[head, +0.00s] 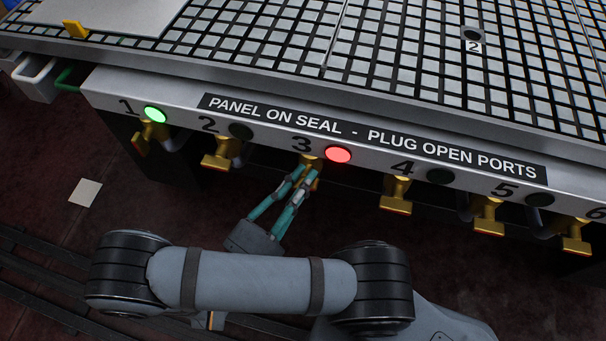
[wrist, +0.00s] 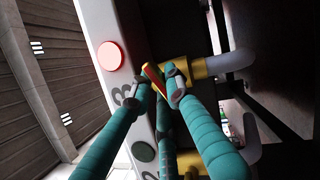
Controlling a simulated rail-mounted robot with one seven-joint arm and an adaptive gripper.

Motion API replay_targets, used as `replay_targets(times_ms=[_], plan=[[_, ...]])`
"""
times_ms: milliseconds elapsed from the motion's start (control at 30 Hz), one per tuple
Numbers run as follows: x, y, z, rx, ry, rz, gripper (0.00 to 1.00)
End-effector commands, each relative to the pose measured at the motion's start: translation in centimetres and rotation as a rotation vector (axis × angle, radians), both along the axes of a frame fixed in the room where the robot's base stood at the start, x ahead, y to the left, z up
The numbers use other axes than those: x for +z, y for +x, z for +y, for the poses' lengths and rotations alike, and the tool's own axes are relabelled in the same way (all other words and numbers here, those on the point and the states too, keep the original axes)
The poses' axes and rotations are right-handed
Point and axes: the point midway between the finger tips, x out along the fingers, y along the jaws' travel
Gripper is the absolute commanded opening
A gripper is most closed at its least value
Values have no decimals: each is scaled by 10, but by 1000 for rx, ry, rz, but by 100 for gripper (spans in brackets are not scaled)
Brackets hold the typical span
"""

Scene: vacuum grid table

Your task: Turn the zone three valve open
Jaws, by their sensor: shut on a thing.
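The zone three valve (head: 312,160) is a yellow valve under the table's front edge, below the printed 3. Its round light (head: 338,155) glows red. My gripper (head: 307,180) reaches up from below with its teal fingers shut on the valve's handle, which they largely hide in the head view. In the wrist view, the red-and-yellow handle (wrist: 153,76) sits between the fingertips (wrist: 162,87). The yellow valve body (wrist: 196,69) and a grey pipe lie just right of them. The red light (wrist: 111,55) also shows there.
Valve one (head: 149,135) is at the left with a green light (head: 155,114). Valve two (head: 220,153) and valve four (head: 397,195) flank valve three, with dark lights. The gridded table top (head: 290,45) is above. A pale square (head: 85,192) lies on the floor.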

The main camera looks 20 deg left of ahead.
Motion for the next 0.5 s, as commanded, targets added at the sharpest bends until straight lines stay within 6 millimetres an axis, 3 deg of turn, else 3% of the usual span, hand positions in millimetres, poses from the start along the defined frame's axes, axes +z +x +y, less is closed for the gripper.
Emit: replay_targets(times_ms=[500], plan=[[-2,0,3,6,-490,-67,0]])
